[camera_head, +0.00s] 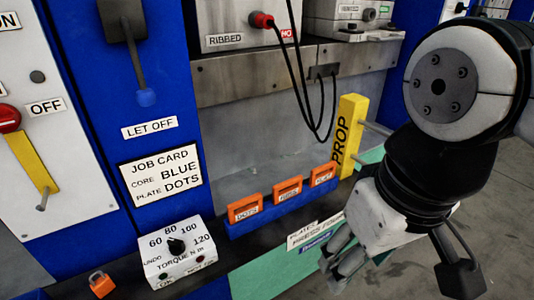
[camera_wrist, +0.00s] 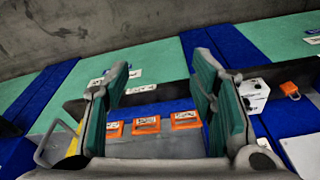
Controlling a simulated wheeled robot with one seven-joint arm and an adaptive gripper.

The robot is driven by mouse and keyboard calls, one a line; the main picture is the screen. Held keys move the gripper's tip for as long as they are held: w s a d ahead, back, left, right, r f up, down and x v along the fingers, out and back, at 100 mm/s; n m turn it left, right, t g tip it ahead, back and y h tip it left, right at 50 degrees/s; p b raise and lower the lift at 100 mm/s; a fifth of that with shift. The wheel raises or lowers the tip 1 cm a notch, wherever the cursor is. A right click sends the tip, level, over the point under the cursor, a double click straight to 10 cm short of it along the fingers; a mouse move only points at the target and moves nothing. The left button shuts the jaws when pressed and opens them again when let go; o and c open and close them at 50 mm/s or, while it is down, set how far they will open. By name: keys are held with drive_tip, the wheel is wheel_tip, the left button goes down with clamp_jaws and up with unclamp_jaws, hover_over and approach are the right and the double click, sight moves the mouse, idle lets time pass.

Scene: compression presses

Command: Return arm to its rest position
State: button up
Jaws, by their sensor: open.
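My gripper (camera_head: 345,262) hangs at the lower right in the head view, at the end of my arm, in front of the press bench. In the wrist view its two green-padded fingers (camera_wrist: 163,95) stand wide apart with nothing between them. Beyond the fingers, three orange plates show, labelled in the head view: a DOTS plate (camera_head: 245,209), a middle plate (camera_head: 288,191) and a right plate (camera_head: 324,176). They stand in a blue rack (camera_head: 262,224). The gripper is apart from them.
The yellow PROP post (camera_head: 348,130) stands close to my arm. A torque box (camera_head: 178,250) and an orange padlock (camera_head: 101,284) are at lower left. A job card (camera_head: 160,175) reads core BLUE, plate DOTS. Grey floor is clear at the right.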

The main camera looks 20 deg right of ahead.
wheel_tip(320, 180, up, 13)
drive_tip(key=t+p, duration=0.2)
drive_tip(key=p, duration=0.9)
drive_tip(key=shift+d, duration=0.25)
drive_tip(key=shift+o, duration=0.5)
drive_tip(key=shift+w+f, duration=0.1)
idle(0.3)
